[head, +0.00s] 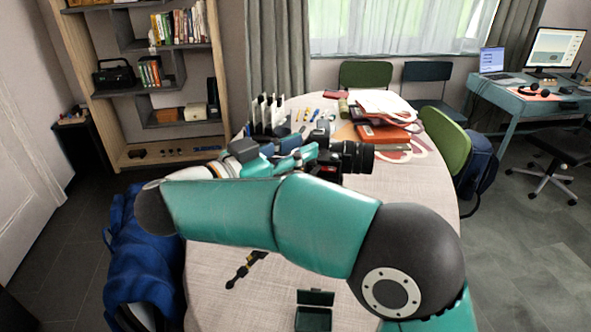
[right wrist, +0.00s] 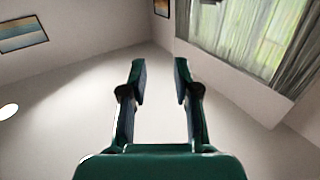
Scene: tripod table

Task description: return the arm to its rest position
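My right arm (head: 232,212) is teal with dark joints. It reaches in from the lower right, crosses the round table and folds back at a dark elbow on the left. My right gripper (head: 298,155) is above the far middle of the table, in front of a black camera with a large lens (head: 357,157). In the right wrist view, the gripper's two fingers (right wrist: 160,78) stand apart with nothing between them, against the wall and ceiling. My left arm and gripper are not in the head view.
The round table (head: 215,285) holds a small black and yellow item (head: 245,270), an open dark green box (head: 314,318), and orange and red books (head: 384,133). Green (head: 445,140) and dark chairs stand around it. A blue backpack (head: 145,255) is at the left edge.

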